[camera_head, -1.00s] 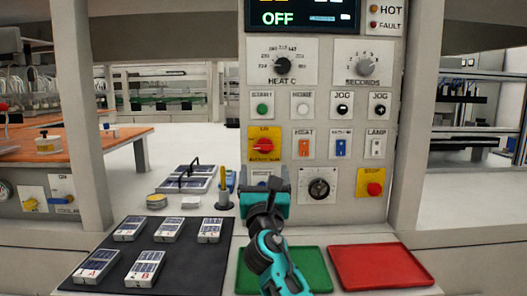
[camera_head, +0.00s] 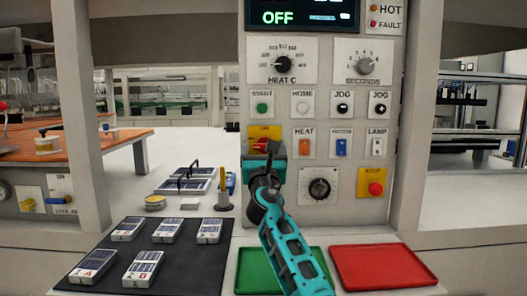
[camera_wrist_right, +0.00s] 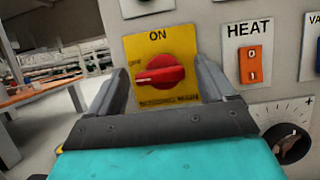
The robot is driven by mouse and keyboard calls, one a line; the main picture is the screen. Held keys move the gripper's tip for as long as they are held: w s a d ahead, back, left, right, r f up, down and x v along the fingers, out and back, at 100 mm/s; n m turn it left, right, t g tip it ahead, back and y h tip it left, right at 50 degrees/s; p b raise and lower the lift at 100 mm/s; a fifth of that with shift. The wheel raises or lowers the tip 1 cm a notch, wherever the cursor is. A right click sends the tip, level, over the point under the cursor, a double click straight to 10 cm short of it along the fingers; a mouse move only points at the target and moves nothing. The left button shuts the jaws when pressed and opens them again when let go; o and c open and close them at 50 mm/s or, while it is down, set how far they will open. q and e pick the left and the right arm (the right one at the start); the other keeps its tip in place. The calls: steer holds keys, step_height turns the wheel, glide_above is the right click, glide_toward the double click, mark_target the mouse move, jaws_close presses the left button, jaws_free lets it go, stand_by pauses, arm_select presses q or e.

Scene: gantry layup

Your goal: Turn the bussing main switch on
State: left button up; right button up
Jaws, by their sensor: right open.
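The bussing main switch is a red rotary knob (camera_wrist_right: 160,72) on a yellow plate (camera_wrist_right: 183,42) marked ON at the top and OFF at the left. Its handle lies level, with its white mark towards OFF. In the head view my right gripper (camera_head: 267,150) is in front of the lower part of the yellow plate (camera_head: 265,131) and hides much of the knob. In the right wrist view the two fingers of my right gripper (camera_wrist_right: 160,80) are open, one on each side of the knob. I cannot tell whether they touch it. My left gripper is not in view.
Right of the switch are an orange HEAT rocker (camera_wrist_right: 251,66) and other rockers. A dial (camera_head: 320,188) and a red stop button (camera_head: 375,188) sit lower. The display (camera_head: 303,14) reads OFF. Green (camera_head: 247,276) and red trays (camera_head: 384,267) lie below.

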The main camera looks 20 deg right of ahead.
steer(key=c, duration=1.1)
steer(key=shift+o, duration=0.2)
